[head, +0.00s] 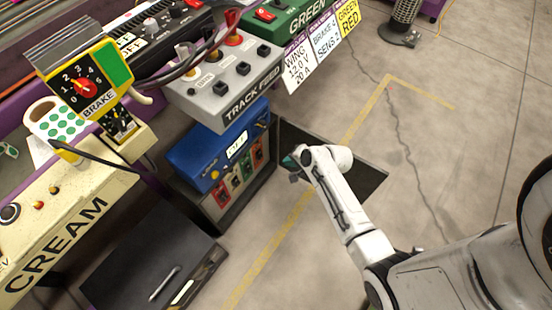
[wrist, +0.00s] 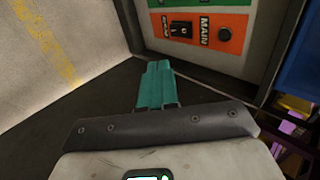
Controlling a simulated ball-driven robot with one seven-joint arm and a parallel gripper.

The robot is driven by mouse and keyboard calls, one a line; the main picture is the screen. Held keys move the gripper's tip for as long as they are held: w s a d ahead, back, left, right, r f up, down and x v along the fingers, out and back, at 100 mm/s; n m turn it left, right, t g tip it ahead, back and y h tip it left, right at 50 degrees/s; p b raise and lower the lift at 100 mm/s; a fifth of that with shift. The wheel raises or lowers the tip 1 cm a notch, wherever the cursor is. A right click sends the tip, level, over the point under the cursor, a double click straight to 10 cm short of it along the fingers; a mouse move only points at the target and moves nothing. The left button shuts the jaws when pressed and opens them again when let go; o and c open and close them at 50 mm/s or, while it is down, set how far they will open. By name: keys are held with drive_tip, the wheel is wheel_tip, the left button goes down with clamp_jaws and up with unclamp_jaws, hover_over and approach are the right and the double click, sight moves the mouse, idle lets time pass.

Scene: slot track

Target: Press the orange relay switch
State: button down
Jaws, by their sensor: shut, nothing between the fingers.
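An orange panel (wrist: 208,43) with the word MAIN shows at the top of the wrist view, upright on a pale cabinet front. It carries a black rocker switch (wrist: 181,29) and a dark round part (wrist: 224,34). My gripper (wrist: 158,65) has teal fingers closed together with nothing between them. The fingertips are below and left of the switch and apart from it. In the head view my gripper (head: 288,161) is just right of the blue-topped unit (head: 205,150), whose front has several small coloured switch panels (head: 236,180).
A green panel (wrist: 205,2) sits above the orange one. A grey TRACK FEED box (head: 232,88) overhangs the blue unit. Open concrete floor (head: 440,140) with a yellow line lies to the right.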

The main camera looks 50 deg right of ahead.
sight(260, 155)
drive_tip(key=shift+s+f+b, duration=0.1)
drive_tip(key=shift+f+b, duration=0.2)
drive_tip(key=shift+f, duration=0.05)
idle(0.3)
drive_tip(key=w+r+b+x, duration=0.1)
drive_tip(key=w+b+x, duration=0.1)
drive_tip(key=b+x, duration=0.6)
drive_tip(key=shift+x, duration=2.3)
drive_tip(key=shift+w+a+r, duration=0.1)
drive_tip(key=shift+w, duration=0.1)
